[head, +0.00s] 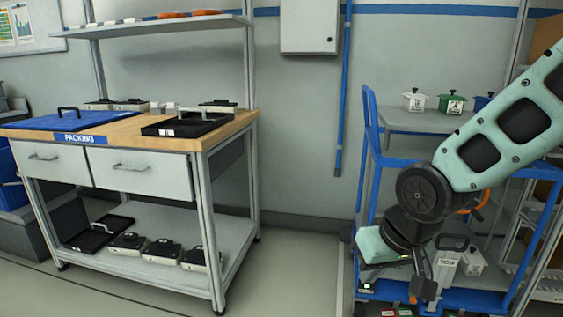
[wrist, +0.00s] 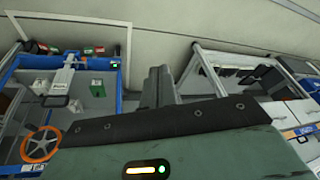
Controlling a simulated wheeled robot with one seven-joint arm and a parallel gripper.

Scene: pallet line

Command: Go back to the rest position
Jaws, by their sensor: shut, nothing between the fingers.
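My gripper (head: 425,287) hangs low at the right of the head view, at the end of my pale green arm, in front of the blue trolley (head: 369,120). In the wrist view the gripper's dark fingers (wrist: 158,86) lie side by side, shut with nothing between them. The fingers point away over the floor, between the trolley (wrist: 122,75) and the packing bench (wrist: 205,68). My arm hides part of the trolley in the head view.
On the trolley's top shelf stand a white container (head: 414,101), a green one (head: 451,104) and a blue one (head: 483,102). Floor (head: 290,265) is clear between bench and trolley.

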